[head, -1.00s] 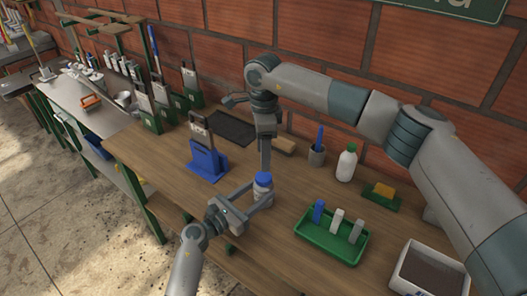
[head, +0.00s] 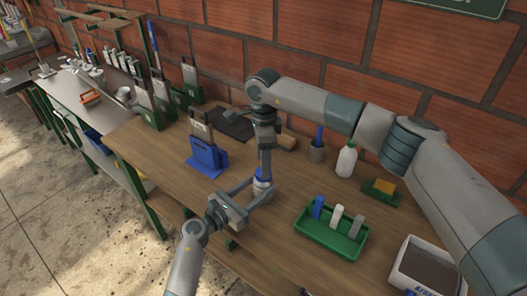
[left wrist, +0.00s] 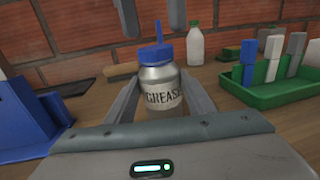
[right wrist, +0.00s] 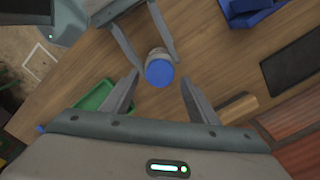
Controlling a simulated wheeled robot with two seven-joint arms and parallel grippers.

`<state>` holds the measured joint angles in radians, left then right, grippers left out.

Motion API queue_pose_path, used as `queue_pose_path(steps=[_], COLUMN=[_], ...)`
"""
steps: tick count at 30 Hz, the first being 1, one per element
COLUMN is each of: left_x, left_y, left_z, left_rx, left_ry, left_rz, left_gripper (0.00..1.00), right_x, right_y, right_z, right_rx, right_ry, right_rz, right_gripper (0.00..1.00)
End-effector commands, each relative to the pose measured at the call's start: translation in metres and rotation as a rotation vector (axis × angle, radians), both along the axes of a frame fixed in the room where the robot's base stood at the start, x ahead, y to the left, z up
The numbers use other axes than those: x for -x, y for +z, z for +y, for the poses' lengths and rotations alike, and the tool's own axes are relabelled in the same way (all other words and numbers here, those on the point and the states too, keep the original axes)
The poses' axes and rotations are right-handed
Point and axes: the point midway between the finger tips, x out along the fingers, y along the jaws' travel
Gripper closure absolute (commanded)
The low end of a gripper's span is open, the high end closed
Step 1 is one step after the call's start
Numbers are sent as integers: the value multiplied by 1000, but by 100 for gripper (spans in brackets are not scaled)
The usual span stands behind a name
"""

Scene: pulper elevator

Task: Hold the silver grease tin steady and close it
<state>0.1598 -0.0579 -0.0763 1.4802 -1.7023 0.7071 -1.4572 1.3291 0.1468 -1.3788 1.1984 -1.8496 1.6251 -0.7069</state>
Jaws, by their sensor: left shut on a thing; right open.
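The silver grease tin (left wrist: 160,97) stands upright on the workbench with a blue lid (left wrist: 155,53) on its top. It also shows in the head view (head: 262,187), partly covered by my grippers. My left gripper (head: 260,193) is shut on the tin, one finger on each side of its body. My right gripper (head: 266,172) points down above the tin. In the right wrist view its open fingers (right wrist: 159,77) lie on either side of the blue lid (right wrist: 159,74), with clear gaps. I cannot tell whether the lid is fully seated.
A blue holder (head: 207,158) stands left of the tin. A green tray (head: 330,236) with upright blue, white and grey pieces is to the right. Bench in front of the tray is clear.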

Motion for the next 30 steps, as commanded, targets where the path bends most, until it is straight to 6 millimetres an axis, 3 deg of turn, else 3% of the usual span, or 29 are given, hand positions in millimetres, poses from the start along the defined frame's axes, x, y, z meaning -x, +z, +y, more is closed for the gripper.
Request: queue_pose_path(steps=[9,19,25,30], left_x=[0,0,0,0], left_y=[0,0,0,0], left_z=[0,0,0,0], left_rx=[0,0,0,0], left_ry=[0,0,0,0], left_rz=[0,0,0,0], left_gripper=[100,100,100,100], right_x=[0,0,0,0], right_y=[-29,-31,-31,-31], right_z=[0,0,0,0], right_rx=[0,1,0,0], right_ry=[0,0,0,-2], right_rz=[0,0,0,0], right_gripper=[46,46,89,89])
